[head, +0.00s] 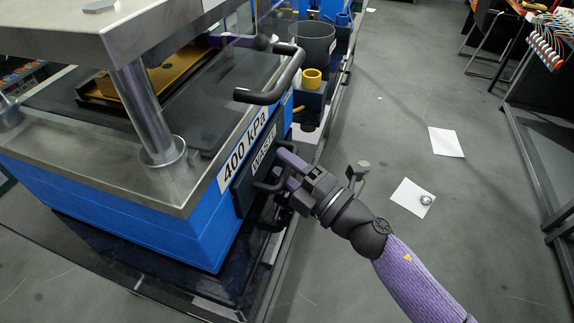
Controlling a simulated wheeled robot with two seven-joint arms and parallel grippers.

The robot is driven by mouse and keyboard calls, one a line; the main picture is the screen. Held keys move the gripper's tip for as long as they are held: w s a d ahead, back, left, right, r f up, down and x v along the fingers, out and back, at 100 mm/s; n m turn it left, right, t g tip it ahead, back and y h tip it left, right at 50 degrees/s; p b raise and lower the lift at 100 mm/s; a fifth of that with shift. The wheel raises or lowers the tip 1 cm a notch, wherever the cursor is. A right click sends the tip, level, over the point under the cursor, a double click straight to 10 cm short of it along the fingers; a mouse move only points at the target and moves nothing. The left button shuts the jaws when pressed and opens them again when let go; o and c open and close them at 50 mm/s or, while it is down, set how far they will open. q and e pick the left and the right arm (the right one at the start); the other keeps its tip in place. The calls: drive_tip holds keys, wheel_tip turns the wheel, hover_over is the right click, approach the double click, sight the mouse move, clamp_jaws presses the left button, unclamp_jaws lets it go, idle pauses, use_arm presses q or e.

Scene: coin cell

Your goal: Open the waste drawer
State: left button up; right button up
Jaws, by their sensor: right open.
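The waste drawer (243,190) has a dark front with a label that reads WASTE, partly cut off from view. It sits in the right side of the blue press body, under the 400 kPa label, and looks shut. Its dark bar handle (267,187) sticks out from the front. My right gripper (283,170) is open with purple fingers, right at the handle; I cannot tell whether they touch or whether the bar is between the fingers. The gripper hides part of the handle. My left gripper is not in view.
A larger black handle (270,86) juts out above the drawer. A grey bin (315,45) and a yellow ring (312,78) sit behind it. White sheets (412,197) lie on the floor to the right, one with a small metal part (426,200). The floor between is clear.

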clamp_jaws()
idle(0.5)
drive_tip(key=shift+f, duration=0.1)
idle(0.8)
